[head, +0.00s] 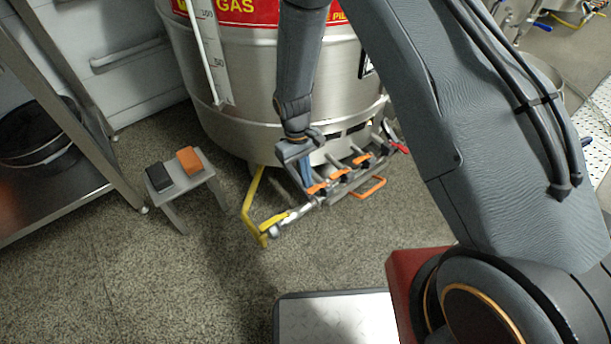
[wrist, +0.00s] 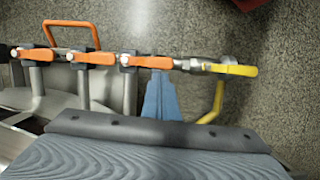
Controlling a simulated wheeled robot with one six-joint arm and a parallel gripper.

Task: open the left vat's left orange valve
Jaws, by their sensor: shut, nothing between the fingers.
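The left vat (head: 275,90) is a steel tank with a red label band, and a valve manifold sits at its lower front. Several orange valve handles line the manifold. The left orange valve (head: 317,188) is nearest the yellow-handled end in the head view; in the wrist view it is the rightmost orange handle (wrist: 155,62). My gripper (head: 307,180) is shut and empty, its blue fingers pointing down at this valve. In the wrist view the fingertips (wrist: 160,80) overlap the handle's lower edge; I cannot tell whether they touch it.
A yellow lever (head: 272,221) and yellow pipe (head: 254,195) stand left of the valve. An orange loop handle (head: 370,188) projects in front of the manifold. A small stool (head: 181,186) holds a black and an orange block. Open floor lies in front.

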